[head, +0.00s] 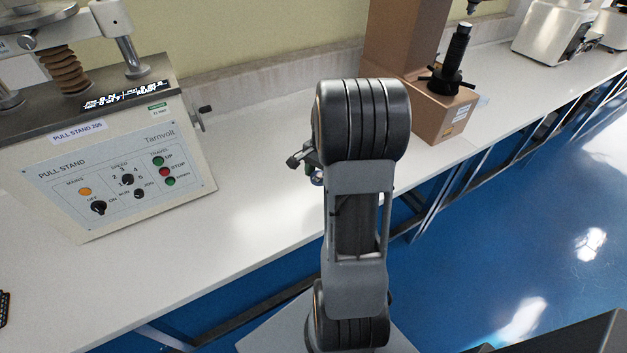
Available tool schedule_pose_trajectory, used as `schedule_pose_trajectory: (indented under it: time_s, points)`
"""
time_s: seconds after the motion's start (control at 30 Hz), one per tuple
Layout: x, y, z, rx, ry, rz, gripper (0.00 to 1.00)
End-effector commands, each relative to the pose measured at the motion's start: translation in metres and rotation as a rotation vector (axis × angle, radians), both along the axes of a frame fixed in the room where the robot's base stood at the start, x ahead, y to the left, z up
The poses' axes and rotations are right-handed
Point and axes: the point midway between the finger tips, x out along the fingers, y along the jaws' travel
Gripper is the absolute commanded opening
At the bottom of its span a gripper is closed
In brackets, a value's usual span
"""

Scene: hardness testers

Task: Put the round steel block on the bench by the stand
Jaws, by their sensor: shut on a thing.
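The pull stand (120,165) is a cream machine with a sloped control panel, lit lamps and a dark top, at the left of the white bench (240,215). My arm rises in the middle of the head view, and its thick dark joint covers part of the bench. I cannot make out my gripper; it seems hidden behind the arm. I see no round steel block. A small dark and metallic part (296,159) shows at the left side of my arm; I cannot tell what it belongs to.
Pale machines (552,35) stand farther right. A crank knob (205,110) sticks out from the pull stand's right side. The bench between stand and arm is clear.

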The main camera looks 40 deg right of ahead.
Motion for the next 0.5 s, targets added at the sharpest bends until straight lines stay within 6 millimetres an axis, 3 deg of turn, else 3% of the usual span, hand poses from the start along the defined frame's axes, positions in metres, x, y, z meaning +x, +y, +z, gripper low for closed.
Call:
schedule_pose_trajectory:
  time_s: [0.2, 0.5]
  points:
    - [0.024, -0.003, -0.029, 0.001, 0.001, 0.002, 0.23]
    - [0.034, -0.004, -0.040, 0.000, -0.001, 0.004, 0.23]
